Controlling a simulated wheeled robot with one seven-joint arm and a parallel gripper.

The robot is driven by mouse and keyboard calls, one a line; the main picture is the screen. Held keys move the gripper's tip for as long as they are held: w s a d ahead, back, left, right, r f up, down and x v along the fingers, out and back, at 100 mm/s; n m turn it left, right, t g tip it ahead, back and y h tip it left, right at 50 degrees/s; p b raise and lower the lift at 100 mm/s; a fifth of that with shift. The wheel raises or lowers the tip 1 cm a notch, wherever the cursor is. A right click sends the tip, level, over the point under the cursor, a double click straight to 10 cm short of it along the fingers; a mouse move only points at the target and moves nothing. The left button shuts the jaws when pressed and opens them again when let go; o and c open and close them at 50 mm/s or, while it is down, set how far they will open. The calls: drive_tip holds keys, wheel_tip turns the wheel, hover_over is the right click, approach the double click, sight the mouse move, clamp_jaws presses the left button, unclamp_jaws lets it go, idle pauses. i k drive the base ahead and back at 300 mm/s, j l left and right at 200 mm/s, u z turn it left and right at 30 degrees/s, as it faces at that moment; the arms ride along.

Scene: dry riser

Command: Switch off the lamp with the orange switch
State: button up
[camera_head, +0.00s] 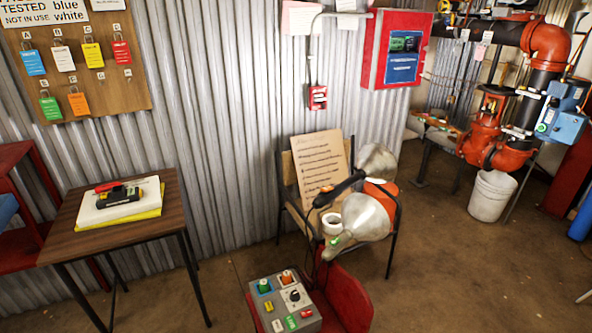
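Two work lamps with silver bowl reflectors lie on a chair in the middle of the head view. One lamp has a black handle (340,190) with a small orange part (327,189) near its left end, which looks like a switch. Its reflector (378,160) seems to be the one behind, partly hidden. The nearer lamp (368,215) has a pale neck with a small green part (335,240). I cannot tell whether either lamp is lit. A grey control box (285,302) on a red chair also carries an orange knob (287,277) and a green knob (264,286). My gripper is not in view.
A wooden table (140,215) at left holds a white and yellow stack with tools. A notice board (322,165) leans on the lamp chair beside a white roll (333,223). Red pipework and a white bucket (490,196) stand at right. Floor right of the chairs is clear.

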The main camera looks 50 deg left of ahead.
sight(328, 187)
drive_tip(key=u, duration=1.35)
